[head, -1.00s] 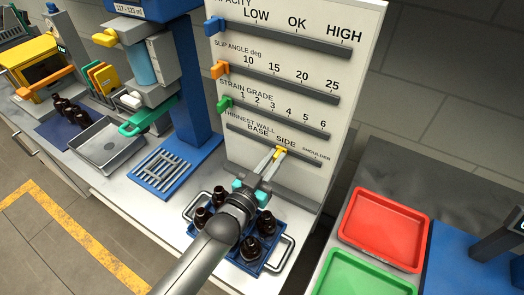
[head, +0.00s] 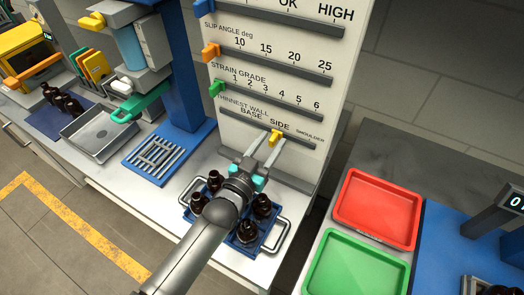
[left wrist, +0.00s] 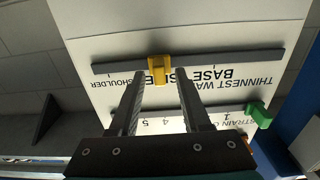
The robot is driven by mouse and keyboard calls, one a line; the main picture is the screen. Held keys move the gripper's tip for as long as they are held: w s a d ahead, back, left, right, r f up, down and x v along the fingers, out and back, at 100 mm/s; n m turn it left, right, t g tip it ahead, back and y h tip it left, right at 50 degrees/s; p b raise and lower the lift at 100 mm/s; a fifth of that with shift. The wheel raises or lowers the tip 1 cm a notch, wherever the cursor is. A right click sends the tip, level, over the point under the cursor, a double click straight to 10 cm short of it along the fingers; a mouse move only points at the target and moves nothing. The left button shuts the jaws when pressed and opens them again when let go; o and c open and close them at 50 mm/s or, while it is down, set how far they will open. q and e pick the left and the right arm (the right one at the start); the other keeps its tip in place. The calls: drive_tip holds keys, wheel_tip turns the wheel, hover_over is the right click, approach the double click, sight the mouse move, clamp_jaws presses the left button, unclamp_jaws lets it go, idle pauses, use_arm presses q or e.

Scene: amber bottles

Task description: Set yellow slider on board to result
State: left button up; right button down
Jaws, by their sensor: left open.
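The yellow slider (head: 275,137) sits on the lowest rail of the white board (head: 232,142), the "THINNEST WALL" scale, just under the word SIDE. It also shows in the left wrist view (left wrist: 158,70), upside down there, between the lines of my fingertips and beyond them. My left gripper (head: 268,147) is open and empty, its fingers apart and pointing at the board just short of the slider. In the left wrist view its two fingers (left wrist: 158,85) are clear of the slider. My right gripper is in no view.
A blue wire-handled tray (head: 240,250) with several amber bottles stands under my left arm. The green slider (head: 217,88) and orange slider (head: 211,50) sit at the left of higher rails. Red (head: 345,222) and green (head: 318,285) trays lie at right.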

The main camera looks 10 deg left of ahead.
use_arm(q)
drive_tip(key=v, duration=1.5)
drive_tip(key=shift+b, duration=0.4)
drive_tip(key=shift+s, duration=0.1)
